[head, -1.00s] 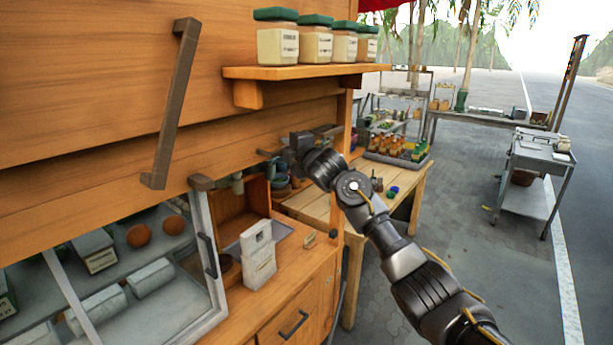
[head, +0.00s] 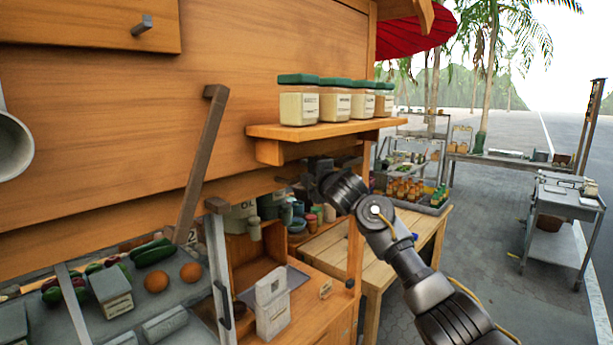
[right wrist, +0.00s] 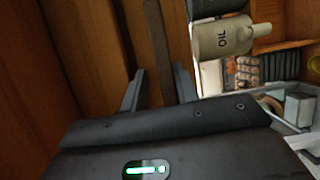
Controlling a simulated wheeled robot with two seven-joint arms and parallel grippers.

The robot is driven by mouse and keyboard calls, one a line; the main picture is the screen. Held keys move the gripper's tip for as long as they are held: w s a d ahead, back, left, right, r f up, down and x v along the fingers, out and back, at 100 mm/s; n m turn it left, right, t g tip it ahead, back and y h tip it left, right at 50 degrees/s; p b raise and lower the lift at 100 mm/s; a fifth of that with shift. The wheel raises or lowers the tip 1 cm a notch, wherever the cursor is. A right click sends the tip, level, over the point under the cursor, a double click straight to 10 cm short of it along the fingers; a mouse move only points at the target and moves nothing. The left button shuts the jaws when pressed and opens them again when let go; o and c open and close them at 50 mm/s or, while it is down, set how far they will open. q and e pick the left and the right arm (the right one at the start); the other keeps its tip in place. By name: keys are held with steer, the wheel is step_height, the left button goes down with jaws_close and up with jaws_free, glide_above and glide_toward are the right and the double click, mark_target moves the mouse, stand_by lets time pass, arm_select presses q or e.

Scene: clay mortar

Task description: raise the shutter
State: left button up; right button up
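The shutter (head: 110,215) is a wooden plank panel on the stall front, partly up, with its lower edge above the counter opening. It also fills the left of the right wrist view (right wrist: 85,60). My right gripper (head: 297,178) is at the shutter's lower right, below the jar shelf. In the right wrist view its fingers (right wrist: 159,90) are apart, with a dark brown strip (right wrist: 157,45) between them. I cannot tell whether either finger presses on the strip. My left gripper is not in view.
A shelf (head: 285,131) with several green-lidded jars juts out above my right gripper. A slanted wooden bar (head: 203,150) stands before the shutter. Under it are a glass case (head: 222,285), vegetables, and an oil container (right wrist: 222,38). A wooden table (head: 400,245) stands to the right.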

steer(key=shift+o, duration=0.4)
steer(key=shift+f, duration=0.15)
steer(key=b+v, duration=0.5)
steer(key=v, duration=0.5)
steer(key=shift+s, duration=0.4)
